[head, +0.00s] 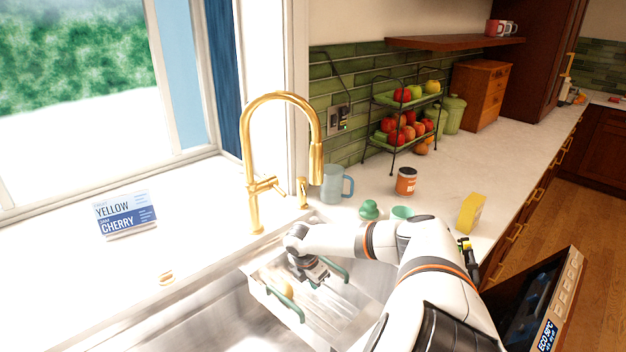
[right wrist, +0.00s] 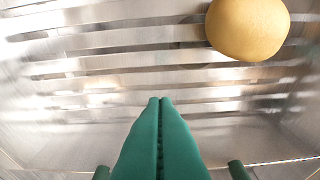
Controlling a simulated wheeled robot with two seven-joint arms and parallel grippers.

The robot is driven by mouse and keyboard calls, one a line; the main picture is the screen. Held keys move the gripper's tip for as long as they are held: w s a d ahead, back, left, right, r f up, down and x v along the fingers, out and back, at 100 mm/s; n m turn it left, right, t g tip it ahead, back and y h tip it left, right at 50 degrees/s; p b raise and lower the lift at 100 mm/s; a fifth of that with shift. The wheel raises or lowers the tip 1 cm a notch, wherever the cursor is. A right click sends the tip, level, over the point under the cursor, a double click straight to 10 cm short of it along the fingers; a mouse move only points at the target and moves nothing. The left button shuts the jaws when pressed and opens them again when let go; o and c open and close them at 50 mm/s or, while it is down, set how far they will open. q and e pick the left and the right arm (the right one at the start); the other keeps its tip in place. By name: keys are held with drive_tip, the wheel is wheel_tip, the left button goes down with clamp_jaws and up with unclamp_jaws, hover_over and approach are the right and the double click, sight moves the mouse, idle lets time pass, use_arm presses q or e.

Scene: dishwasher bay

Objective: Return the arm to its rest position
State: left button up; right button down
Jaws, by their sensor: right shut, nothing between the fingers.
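My right arm reaches in from the lower right of the head view, over the sink. Its gripper (head: 316,278) is low over a metal basket with green handles (head: 262,277). In the right wrist view the two green fingers (right wrist: 158,105) are pressed together with nothing between them. A round yellow item (head: 287,288) lies in the basket, apart from the fingers. It also shows at the top right of the right wrist view (right wrist: 248,28). My left gripper is not in view.
A gold faucet (head: 256,190) rises behind the sink. A blue-grey pitcher (head: 333,185), an orange-labelled jar (head: 406,181), a green cup (head: 402,213) and a yellow box (head: 471,213) stand on the counter near my arm. An open panel with a display (head: 548,325) is at the lower right.

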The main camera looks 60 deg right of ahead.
drive_tip(key=v, duration=0.6)
drive_tip(key=shift+s+b, duration=0.15)
drive_tip(key=shift+b, duration=0.2)
